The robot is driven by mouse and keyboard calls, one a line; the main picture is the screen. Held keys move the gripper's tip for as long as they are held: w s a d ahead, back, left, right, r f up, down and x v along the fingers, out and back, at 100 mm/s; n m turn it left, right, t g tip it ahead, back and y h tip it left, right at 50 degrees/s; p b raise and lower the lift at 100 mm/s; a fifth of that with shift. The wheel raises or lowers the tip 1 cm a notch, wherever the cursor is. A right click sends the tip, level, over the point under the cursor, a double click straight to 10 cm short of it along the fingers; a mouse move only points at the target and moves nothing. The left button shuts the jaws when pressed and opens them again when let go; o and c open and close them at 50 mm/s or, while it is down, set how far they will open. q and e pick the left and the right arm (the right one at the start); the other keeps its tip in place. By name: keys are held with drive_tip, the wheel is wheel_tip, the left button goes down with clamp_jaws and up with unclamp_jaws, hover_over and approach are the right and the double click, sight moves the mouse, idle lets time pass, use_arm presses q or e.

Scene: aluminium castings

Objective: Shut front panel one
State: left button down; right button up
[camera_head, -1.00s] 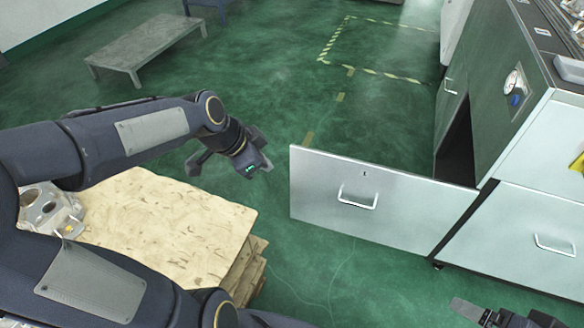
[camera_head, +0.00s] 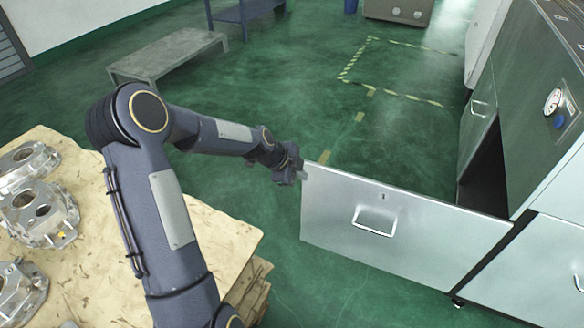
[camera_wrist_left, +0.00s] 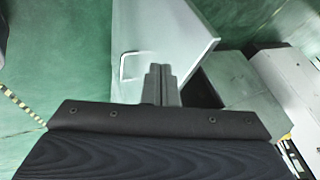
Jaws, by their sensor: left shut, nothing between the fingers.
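Front panel one (camera_head: 345,215) is a light grey metal door with a bar handle (camera_head: 375,221) and a small lock. It stands swung wide open from the grey cabinet (camera_head: 530,100), with the dark opening (camera_head: 487,172) behind it. My left gripper (camera_head: 299,172) is shut and empty at the panel's free upper left corner; whether it touches cannot be told. In the left wrist view the shut fingers (camera_wrist_left: 160,82) are over the panel (camera_wrist_left: 165,30), beside its handle (camera_wrist_left: 134,66). My right gripper is not in view.
A second closed panel (camera_head: 545,262) with a handle is at the right. A pallet board (camera_head: 215,235) with several castings (camera_head: 38,212) is at the left. A low grey bench (camera_head: 170,55) stands behind. Green floor is clear between them.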

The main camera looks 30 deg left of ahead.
sight(317, 173)
use_arm(q)
drive_tip(key=w, duration=0.1)
drive_tip(key=w+f, duration=0.1)
drive_tip(key=w, duration=0.1)
drive_tip(key=shift+w+d+f, duration=0.2)
drive_tip(key=shift+w+f, duration=0.05)
drive_tip(key=shift+w, duration=0.1)
drive_tip(key=shift+w+a, duration=0.1)
drive_tip(key=shift+w, duration=0.55)
drive_tip(key=shift+w, duration=0.1)
